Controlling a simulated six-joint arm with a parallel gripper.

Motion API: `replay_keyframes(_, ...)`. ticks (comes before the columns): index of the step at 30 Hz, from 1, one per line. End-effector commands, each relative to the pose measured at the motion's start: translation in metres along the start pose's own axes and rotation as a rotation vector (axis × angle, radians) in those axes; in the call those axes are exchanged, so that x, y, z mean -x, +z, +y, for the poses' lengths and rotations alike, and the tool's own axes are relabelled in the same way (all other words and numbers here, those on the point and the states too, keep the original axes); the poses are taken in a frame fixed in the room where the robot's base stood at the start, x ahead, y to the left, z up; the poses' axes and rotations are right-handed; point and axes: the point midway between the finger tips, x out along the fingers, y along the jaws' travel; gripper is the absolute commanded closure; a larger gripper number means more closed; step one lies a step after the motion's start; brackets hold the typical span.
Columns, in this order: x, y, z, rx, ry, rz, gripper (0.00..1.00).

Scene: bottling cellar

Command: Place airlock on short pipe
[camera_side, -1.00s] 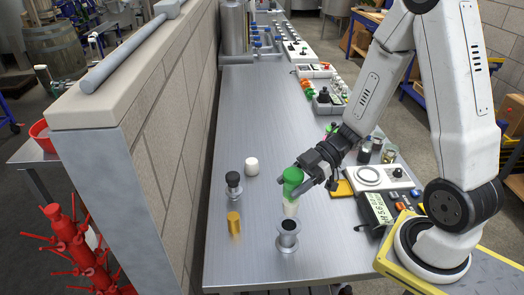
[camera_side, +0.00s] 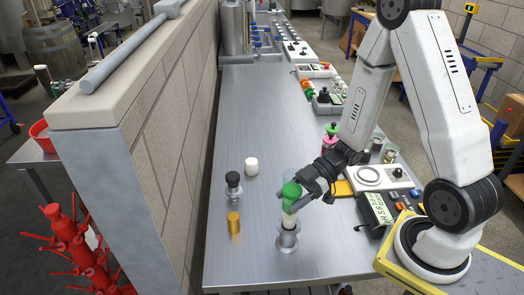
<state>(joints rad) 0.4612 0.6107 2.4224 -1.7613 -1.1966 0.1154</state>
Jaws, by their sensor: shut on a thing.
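The airlock (camera_side: 290,191) has a green top and a pale, see-through lower body. My gripper (camera_side: 296,200) is shut on it and holds it upright. The short pipe (camera_side: 288,241) is a flanged metal piece standing upright near the front of the steel bench. The airlock is directly above it, and its pale lower end meets the pipe's dark top opening. I cannot tell whether the end is inside the opening or just over it.
Left of the pipe stand a gold cylinder (camera_side: 234,223), a flanged metal piece with a black top (camera_side: 233,184) and a white cap (camera_side: 251,166). A scale (camera_side: 369,177) and a display box (camera_side: 377,211) lie to the right. The steel bench (camera_side: 250,110) is clear further back.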

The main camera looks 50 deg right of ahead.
Motion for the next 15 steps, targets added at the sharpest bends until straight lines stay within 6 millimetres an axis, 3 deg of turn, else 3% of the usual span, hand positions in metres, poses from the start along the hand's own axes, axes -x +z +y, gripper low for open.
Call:
replay_keyframes(13,-0.0015,0.0035,0.0000,-0.002,0.000,0.000,1.00)
replay_keyframes(14,-0.0016,0.0038,0.0000,-0.002,0.000,0.000,0.37)
replay_keyframes(15,-0.0015,0.0036,0.0000,-0.002,0.000,0.000,0.24)
